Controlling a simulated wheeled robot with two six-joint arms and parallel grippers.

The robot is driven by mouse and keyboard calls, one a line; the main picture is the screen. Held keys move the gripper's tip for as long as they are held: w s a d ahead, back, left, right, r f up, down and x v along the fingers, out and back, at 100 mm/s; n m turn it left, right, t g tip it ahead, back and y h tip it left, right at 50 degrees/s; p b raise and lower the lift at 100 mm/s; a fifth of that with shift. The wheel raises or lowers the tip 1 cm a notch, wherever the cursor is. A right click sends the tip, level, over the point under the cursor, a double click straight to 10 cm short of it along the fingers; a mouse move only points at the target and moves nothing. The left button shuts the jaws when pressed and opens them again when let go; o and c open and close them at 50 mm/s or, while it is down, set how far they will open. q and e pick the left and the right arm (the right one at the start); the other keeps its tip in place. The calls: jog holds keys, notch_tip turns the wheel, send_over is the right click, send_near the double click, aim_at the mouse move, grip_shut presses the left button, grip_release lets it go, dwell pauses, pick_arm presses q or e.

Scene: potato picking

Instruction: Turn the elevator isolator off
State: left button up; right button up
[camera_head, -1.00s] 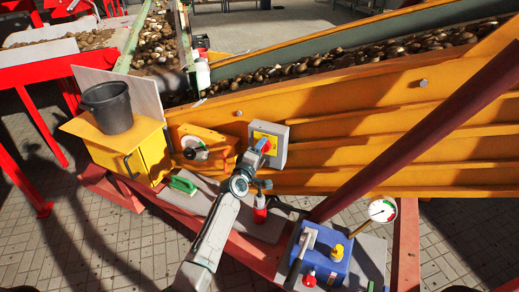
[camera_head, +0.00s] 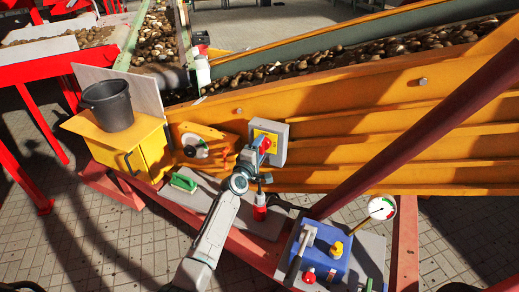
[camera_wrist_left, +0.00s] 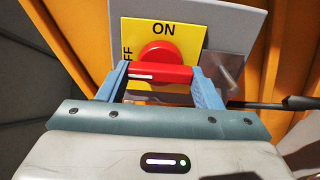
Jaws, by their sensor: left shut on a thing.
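The isolator is a grey box (camera_head: 282,142) on the orange conveyor side, with a yellow plate and a red rotary handle (camera_head: 265,145). In the left wrist view the yellow plate (camera_wrist_left: 186,35) reads "ON" at the top, and "FF" shows at its left edge. The handle's bar (camera_wrist_left: 170,73) lies crosswise, with its white mark towards the left, the lettered "FF" side. My left gripper (camera_wrist_left: 158,76) is shut on this bar, one blue finger at each end. In the head view my left gripper (camera_head: 259,153) is at the box. My right gripper does not show.
A yellow cabinet (camera_head: 154,152) with a black bucket (camera_head: 110,106) stands at the left. A blue control box (camera_head: 322,262), a gauge (camera_head: 381,208) and a dark red beam (camera_head: 420,125) are at the right.

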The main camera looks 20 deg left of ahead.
pick_arm(q)
jog(key=o, duration=0.8)
jog(key=shift+f, duration=0.1)
jog(key=shift+o, duration=0.9)
jog(key=shift+s, duration=0.3)
jog(key=s+a+p, duration=0.1)
jog(key=s+p, duration=0.1)
jog(key=s, duration=0.8)
jog(key=shift+a, duration=0.15)
